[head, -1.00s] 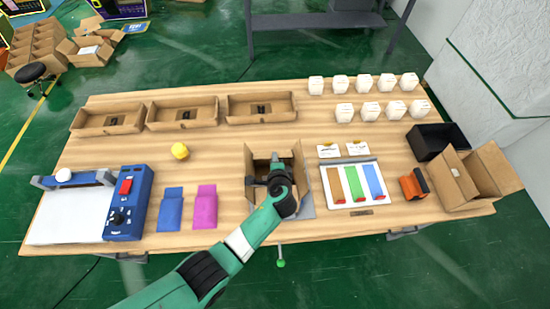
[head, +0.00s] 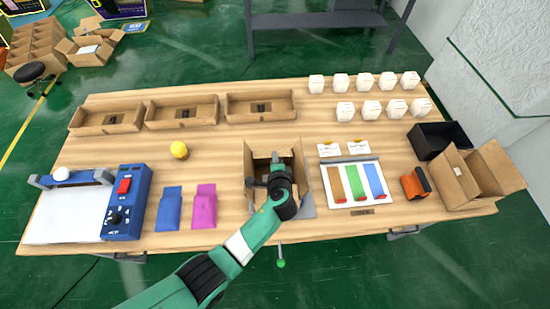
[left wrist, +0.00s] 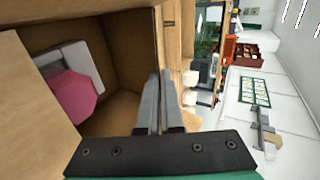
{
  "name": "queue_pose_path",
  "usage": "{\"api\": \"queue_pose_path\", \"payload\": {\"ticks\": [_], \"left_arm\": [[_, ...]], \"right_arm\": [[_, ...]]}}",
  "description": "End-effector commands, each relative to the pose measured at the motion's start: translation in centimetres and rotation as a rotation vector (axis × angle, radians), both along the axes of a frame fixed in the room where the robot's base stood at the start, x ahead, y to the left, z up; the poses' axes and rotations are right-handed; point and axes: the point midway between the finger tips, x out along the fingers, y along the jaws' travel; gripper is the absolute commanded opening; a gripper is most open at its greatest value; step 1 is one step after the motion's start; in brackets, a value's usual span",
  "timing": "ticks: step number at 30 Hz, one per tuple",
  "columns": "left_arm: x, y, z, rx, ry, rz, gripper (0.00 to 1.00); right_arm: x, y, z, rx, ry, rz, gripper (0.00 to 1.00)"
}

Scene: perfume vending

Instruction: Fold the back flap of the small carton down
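The small carton (head: 249,163) stands open at the middle of the table's front part, on a grey plate. Its left and right side flaps are spread outward. My left gripper (left wrist: 162,82) is over the carton; in the head view my own wrist hides its fingers and much of the opening. In the left wrist view its two grey fingers lie close together beside the carton's edge, with nothing clearly held. A pink piece (left wrist: 70,97) and a grey-white piece (left wrist: 78,58) lie inside the carton. The back flap's exact angle is hard to tell. My right gripper is not in view.
Three shallow cardboard trays (head: 262,115) stand behind. Blue (head: 168,210) and magenta (head: 204,208) pouches lie to the left. A board with coloured strips (head: 333,201), an orange tool (head: 414,184) and another open carton (head: 456,190) stand to the right.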

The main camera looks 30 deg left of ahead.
Motion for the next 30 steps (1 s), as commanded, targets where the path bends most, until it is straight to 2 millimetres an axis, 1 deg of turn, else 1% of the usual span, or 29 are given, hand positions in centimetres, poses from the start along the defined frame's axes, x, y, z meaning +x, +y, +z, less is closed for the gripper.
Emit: {"api": "queue_pose_path", "payload": {"ticks": [1,3,8,13,18,19,27,30], "left_arm": [[-0.1,-0.1,-1.0,0.015,-0.021,-0.002,0.00],[-0.2,-0.1,-1.1,0.032,-0.047,-0.001,0.00],[-0.2,-0.2,-0.5,0.045,-0.067,0.000,0.00],[-0.2,-0.1,-0.5,0.045,-0.065,-0.001,0.00],[-0.2,-0.1,-0.5,0.044,-0.065,0.000,0.31],[-0.2,-0.1,-0.5,0.044,-0.065,0.000,0.34],[-0.2,-0.2,-0.4,0.044,-0.065,0.000,0.34],[-0.6,-0.5,0.0,0.046,-0.064,-0.001,0.34]], "right_arm": [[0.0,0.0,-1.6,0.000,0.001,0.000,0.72],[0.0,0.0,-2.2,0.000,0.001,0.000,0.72],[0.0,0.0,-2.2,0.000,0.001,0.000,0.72],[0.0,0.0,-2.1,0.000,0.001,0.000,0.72],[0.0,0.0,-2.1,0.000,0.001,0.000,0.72],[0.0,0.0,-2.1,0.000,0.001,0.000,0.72],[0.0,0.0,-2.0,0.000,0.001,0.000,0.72],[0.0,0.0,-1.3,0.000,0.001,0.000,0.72]]}}
